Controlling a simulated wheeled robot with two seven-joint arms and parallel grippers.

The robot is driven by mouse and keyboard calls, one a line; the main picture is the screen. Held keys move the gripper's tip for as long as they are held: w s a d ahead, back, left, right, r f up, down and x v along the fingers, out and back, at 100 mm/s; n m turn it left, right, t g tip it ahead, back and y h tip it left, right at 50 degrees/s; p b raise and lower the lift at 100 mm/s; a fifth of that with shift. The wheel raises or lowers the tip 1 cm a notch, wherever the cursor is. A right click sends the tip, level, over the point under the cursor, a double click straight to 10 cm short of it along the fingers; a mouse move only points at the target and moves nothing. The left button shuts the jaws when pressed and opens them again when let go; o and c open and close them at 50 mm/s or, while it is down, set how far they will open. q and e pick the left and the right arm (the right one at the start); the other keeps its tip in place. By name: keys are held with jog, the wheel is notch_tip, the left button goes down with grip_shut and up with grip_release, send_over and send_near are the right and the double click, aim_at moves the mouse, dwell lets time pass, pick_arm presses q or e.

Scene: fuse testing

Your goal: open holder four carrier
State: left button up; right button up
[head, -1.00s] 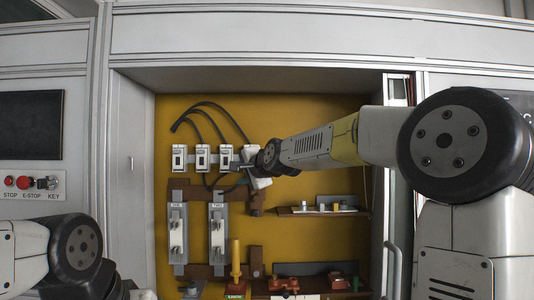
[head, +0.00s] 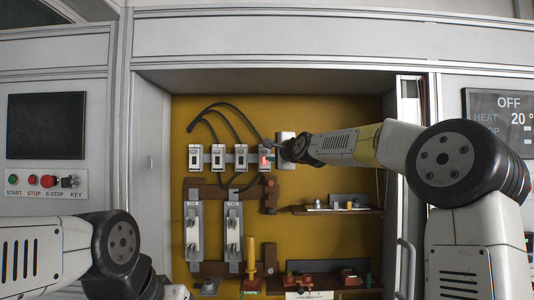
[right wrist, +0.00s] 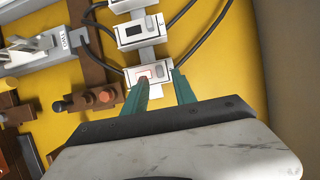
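Several white fuse holders hang in a row on the yellow back panel. Holder four (head: 266,159) is the rightmost, with a red patch on its front; the others have dark windows. In the right wrist view holder four (right wrist: 150,72) shows a red-outlined window beside the fingertips. My right gripper (head: 277,154) is at its right side. In the wrist view its two greenish fingers (right wrist: 162,77) stand apart at the holder's near edge, with nothing clearly held between them. Whether they touch the carrier I cannot tell. My left arm is low at the left; its gripper is out of frame.
Black cables loop above and below the holders. Two grey fuse units (head: 193,230) hang below. The cabinet's side walls bound the space.

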aim_at(265, 152)
jog(key=shift+x, duration=1.6)
grip_shut()
